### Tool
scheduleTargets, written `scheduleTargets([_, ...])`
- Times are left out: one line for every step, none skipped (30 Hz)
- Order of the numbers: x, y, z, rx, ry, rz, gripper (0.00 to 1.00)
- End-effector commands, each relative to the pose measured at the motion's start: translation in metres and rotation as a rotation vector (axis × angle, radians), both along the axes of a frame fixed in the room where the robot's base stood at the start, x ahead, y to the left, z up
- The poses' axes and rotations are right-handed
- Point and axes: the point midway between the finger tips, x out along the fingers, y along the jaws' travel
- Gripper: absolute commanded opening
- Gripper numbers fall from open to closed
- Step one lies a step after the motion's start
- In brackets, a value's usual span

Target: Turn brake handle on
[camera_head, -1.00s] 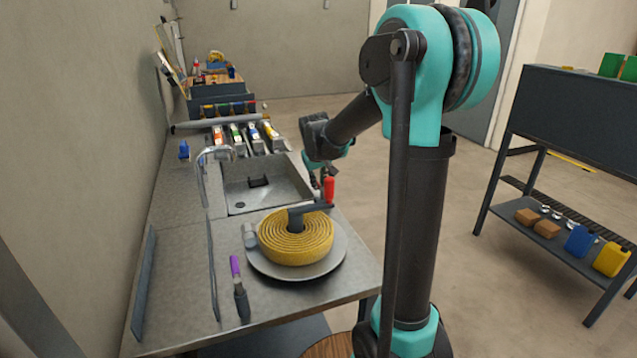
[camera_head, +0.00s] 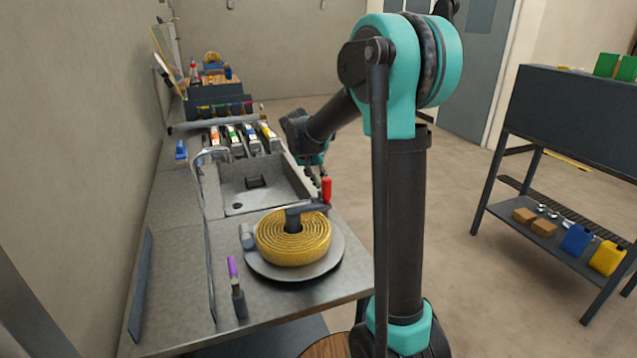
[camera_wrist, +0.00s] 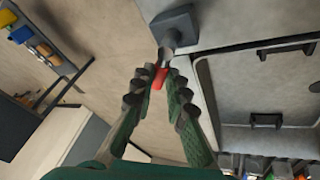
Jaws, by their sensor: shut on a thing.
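My gripper (camera_wrist: 160,82) is shut on a red handle (camera_wrist: 160,75) at the bench's side edge in the wrist view. The handle joins a pale metal shaft (camera_wrist: 167,54) that leads to a dark grey square block (camera_wrist: 177,27). In the head view my gripper (camera_head: 314,177) is small and partly dark against the bench edge, so its grip is unclear there. An upright red knob (camera_head: 327,190) on a dark crank over a coiled yellow hose (camera_head: 292,251) shows close beside it. I cannot tell whether this knob is the held handle.
The bench (camera_head: 178,300) runs along the left wall, with a sink (camera_head: 262,185) and a purple-handled lever (camera_head: 235,285). Several coloured valve handles stand behind the sink. A dark shelf rack (camera_head: 565,115) stands at the right. The floor (camera_head: 480,290) between is clear.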

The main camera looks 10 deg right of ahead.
Motion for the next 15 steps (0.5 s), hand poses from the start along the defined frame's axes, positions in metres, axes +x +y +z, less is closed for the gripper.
scheduleTargets([0.001,-0.001,0.0,0.0,-0.001,-0.041,0.0])
scheduleTargets([0.0,-0.002,0.0,-0.001,-0.001,-0.071,0.0])
scheduleTargets([0.0,-0.003,0.0,0.0,-0.001,-0.109,0.0])
scheduleTargets([0.0,-0.003,0.0,-0.001,-0.001,-0.138,0.0])
scheduleTargets([0.0,-0.004,0.0,-0.001,0.0,-0.166,0.0])
scheduleTargets([-0.001,-0.005,0.0,-0.001,-0.001,-0.204,0.0])
scheduleTargets([-0.001,-0.006,0.0,-0.001,0.0,-0.233,0.0])
scheduleTargets([-0.001,-0.006,0.0,0.0,-0.001,-0.26,0.0])
scheduleTargets([-0.002,-0.008,0.0,-0.001,0.0,-0.299,0.0])
scheduleTargets([-0.002,-0.008,0.0,0.0,-0.001,-0.328,0.0])
scheduleTargets([-0.003,-0.009,0.0,0.0,-0.001,-0.356,0.0])
scheduleTargets([-0.003,-0.01,0.0,-0.001,-0.001,-0.394,0.0])
scheduleTargets([-0.004,-0.011,0.0,0.0,-0.001,-0.423,0.0])
scheduleTargets([-0.005,-0.011,0.0,0.0,0.0,-0.452,0.0])
scheduleTargets([-0.005,-0.012,0.0,-0.001,-0.001,-0.489,0.0])
